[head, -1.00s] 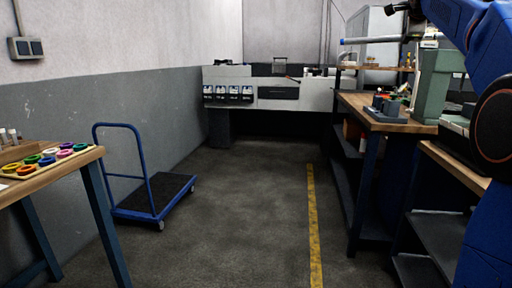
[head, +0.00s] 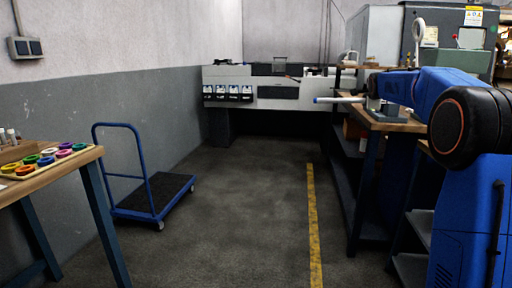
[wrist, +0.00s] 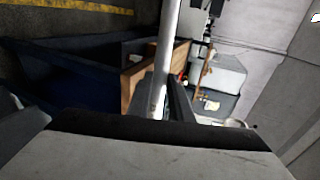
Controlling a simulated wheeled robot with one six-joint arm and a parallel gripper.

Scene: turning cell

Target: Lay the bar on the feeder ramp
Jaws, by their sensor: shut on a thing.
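The bar (head: 338,99) is a pale, slim rod with a blue end. In the head view it lies roughly level, its blue end pointing left over the edge of the wooden bench. In the wrist view the bar (wrist: 168,45) runs up and away from my gripper (wrist: 165,108), which is shut on it. In the head view my gripper is hard to make out at the bar's right end. A long light-grey machine (head: 275,104) stands against the back wall, far from the bar. I cannot clearly pick out the feeder ramp.
A wooden bench (head: 385,122) with small grey blocks is below the bar at right. A blue cart (head: 150,195) stands at left, beside a table (head: 80,161) with coloured rings. The floor (head: 240,215) between them is clear, with a yellow line (head: 312,220).

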